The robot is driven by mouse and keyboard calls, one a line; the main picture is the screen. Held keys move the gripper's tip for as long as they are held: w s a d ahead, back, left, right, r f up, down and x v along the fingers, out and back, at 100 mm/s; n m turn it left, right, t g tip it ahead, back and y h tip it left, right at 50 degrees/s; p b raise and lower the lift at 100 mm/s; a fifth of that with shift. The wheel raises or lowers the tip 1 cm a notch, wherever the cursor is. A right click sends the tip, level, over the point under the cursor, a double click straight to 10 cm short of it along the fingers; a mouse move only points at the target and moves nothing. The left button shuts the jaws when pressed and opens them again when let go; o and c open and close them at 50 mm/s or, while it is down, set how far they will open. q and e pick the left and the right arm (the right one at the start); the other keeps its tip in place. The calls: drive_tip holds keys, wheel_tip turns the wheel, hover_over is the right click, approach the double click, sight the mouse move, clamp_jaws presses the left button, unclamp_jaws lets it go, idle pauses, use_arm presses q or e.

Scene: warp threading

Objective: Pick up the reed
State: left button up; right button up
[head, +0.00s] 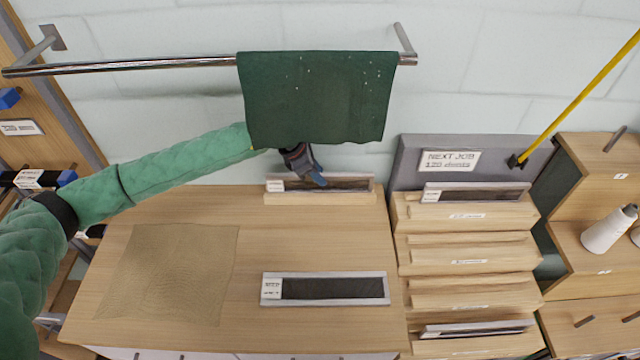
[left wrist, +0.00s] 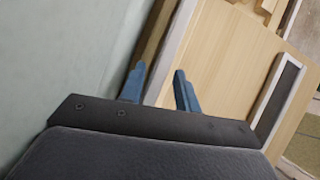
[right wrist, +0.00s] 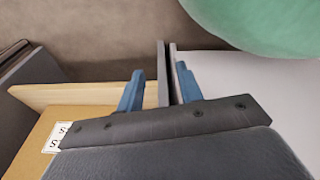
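A dark reed in a pale frame with a white label (head: 350,183) stands in a wooden holder (head: 345,199) at the back of the table. My left gripper (head: 318,179) is at this reed, partly below the hanging green cloth. In the left wrist view its blue fingers (left wrist: 160,88) are apart, with the reed's pale edge (left wrist: 172,60) running between them; contact is unclear. A second framed reed (head: 335,289) lies flat on the table. My right gripper shows only in the right wrist view (right wrist: 162,88), fingers apart on either side of a thin grey upright panel (right wrist: 163,65).
A green cloth (head: 318,100) hangs from a metal rail (head: 150,65) over my left forearm. Stepped wooden racks (head: 470,243) with reeds stand right, before a grey board (head: 410,160) with a "NEXT JOB" sign. A yellow pole (head: 580,95) leans there. A thin mat (head: 165,275) lies left.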

use_arm(q)
clamp_jaws()
drive_tip(key=shift+w+r, duration=0.1)
drive_tip(key=shift+r, duration=0.05)
idle(1.0)
